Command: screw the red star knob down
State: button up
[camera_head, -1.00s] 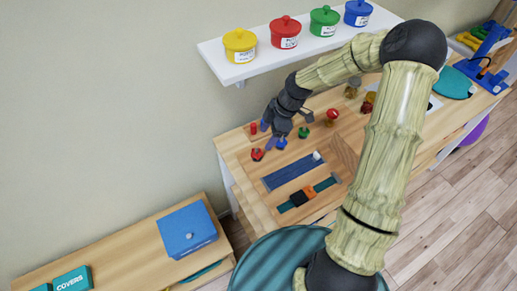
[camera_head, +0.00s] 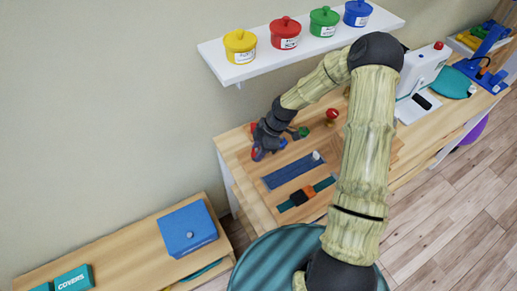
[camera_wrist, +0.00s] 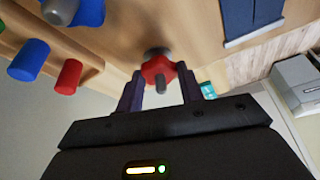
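The red star knob (camera_wrist: 158,71) sits on a grey stem against the wooden board in the wrist view, with a grey post at its centre. My gripper (camera_wrist: 160,88) is open, with one dark finger on each side of the knob. I cannot tell whether either finger touches it. In the head view my gripper (camera_head: 259,153) is low over the board's left end and hides most of the red star knob.
A blue knob (camera_head: 282,144) and a green knob (camera_head: 304,132) stand just right of my gripper. Blue (camera_wrist: 28,60) and red (camera_wrist: 69,76) cylinders show in the wrist view. A blue strap (camera_head: 292,171) lies in front. A shelf (camera_head: 244,73) with several pots hangs above.

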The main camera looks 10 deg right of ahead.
jog(key=c, duration=0.3)
jog(key=shift+m, duration=0.5)
